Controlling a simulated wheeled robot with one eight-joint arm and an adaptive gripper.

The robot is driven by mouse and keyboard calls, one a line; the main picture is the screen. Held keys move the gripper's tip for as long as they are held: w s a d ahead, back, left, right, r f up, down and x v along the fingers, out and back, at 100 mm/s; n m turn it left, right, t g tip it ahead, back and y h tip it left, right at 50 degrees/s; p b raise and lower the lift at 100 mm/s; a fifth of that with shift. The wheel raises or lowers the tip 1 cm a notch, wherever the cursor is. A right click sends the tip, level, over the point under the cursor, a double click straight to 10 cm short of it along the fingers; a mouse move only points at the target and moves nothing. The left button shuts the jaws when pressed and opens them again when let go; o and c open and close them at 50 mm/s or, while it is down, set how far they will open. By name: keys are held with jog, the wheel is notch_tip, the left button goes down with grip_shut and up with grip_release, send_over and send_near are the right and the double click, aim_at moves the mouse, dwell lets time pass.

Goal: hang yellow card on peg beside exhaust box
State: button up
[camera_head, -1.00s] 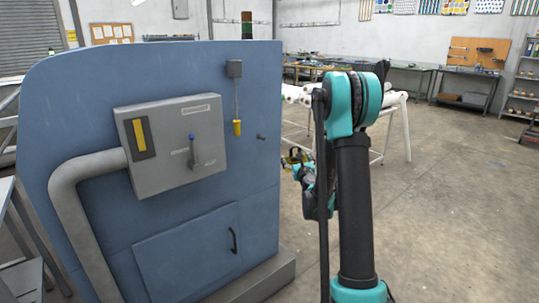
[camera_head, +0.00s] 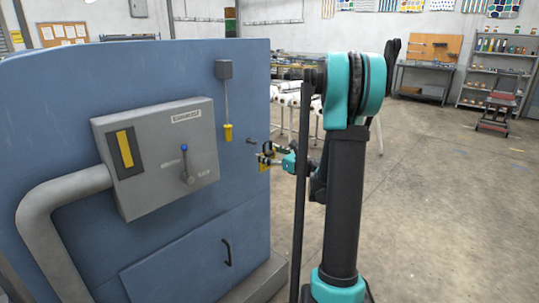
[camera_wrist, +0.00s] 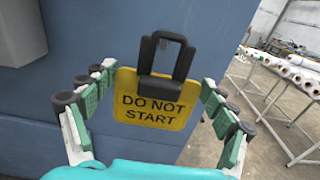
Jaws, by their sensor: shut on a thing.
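The yellow card (camera_wrist: 157,112) reads DO NOT START and has a black loop (camera_wrist: 165,60) at its top. My gripper (camera_wrist: 158,78) is shut on the card, with a finger at each side edge. The card is upright, its loop standing above the fingers. In the head view, my gripper (camera_head: 267,154) holds the card (camera_head: 265,167) close to the blue panel's right edge. The peg (camera_head: 250,141) sticks out of the panel, just left of and above my gripper. The grey exhaust box (camera_head: 200,145) is further left on the panel.
A yellow pendant (camera_head: 228,133) hangs from a small grey box (camera_head: 223,69) left of the peg. The exhaust box carries a blue-knobbed lever (camera_head: 186,165). White rolls on a rack (camera_wrist: 290,72) stand behind to the right.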

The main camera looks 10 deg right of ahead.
aim_at(249, 149)
jog(key=shift+f+x, duration=0.2)
jog(key=shift+x, duration=3.7)
jog(key=shift+w+a+f, duration=0.3)
jog(key=shift+w+f, duration=0.15)
jog(key=o, duration=0.9)
jog(key=shift+c, duration=0.2)
